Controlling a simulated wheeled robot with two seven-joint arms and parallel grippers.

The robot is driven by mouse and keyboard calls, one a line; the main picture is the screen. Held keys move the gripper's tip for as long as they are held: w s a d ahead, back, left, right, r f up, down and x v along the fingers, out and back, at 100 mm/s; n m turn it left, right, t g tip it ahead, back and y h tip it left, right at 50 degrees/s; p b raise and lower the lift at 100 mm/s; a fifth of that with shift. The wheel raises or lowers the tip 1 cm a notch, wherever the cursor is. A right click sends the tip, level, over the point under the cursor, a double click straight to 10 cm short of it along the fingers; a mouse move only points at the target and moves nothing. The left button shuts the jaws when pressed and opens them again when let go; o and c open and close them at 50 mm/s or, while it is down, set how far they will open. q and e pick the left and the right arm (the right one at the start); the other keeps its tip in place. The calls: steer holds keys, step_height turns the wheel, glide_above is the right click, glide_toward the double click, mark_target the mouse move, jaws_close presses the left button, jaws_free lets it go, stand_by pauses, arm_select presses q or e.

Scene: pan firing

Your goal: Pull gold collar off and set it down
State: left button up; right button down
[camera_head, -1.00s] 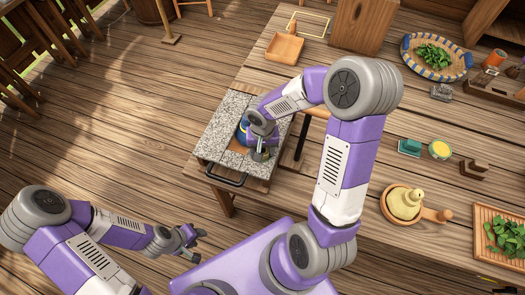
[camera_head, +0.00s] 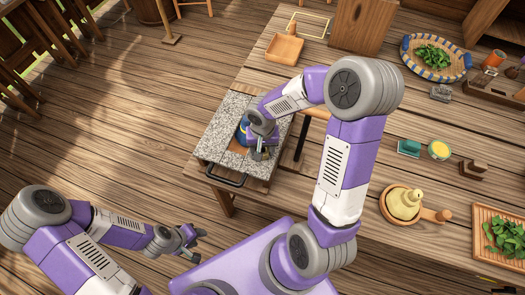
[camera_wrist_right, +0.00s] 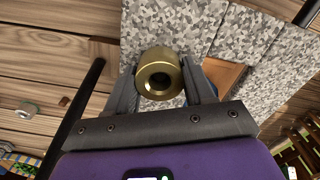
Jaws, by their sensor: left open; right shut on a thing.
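In the right wrist view, a gold collar (camera_wrist_right: 160,76), a thick brass-coloured ring with a dark round hole, sits between the two fingers of my right gripper (camera_wrist_right: 163,85), which is shut on it. Whether the collar is still around something is hidden. In the head view, my right gripper (camera_head: 259,153) is low over the granite-topped stand (camera_head: 219,128), close to a blue object (camera_head: 241,128) mostly covered by my arm. My left gripper (camera_head: 192,240) is open and empty, over the floor left of my base.
The wooden table (camera_head: 385,110) holds a green block (camera_head: 409,147), a yellow-topped round item (camera_head: 439,149), a wooden bowl (camera_head: 399,215) and a woven basket (camera_head: 411,51). A dark bar (camera_head: 226,176) runs along the stand's front. Bare granite shows around the gripper.

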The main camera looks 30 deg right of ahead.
steer(key=shift+r+p, duration=1.2)
steer(key=shift+r, duration=0.65)
steer(key=shift+r, duration=0.15)
steer(key=shift+r+p, duration=1.4)
steer(key=shift+r, duration=0.55)
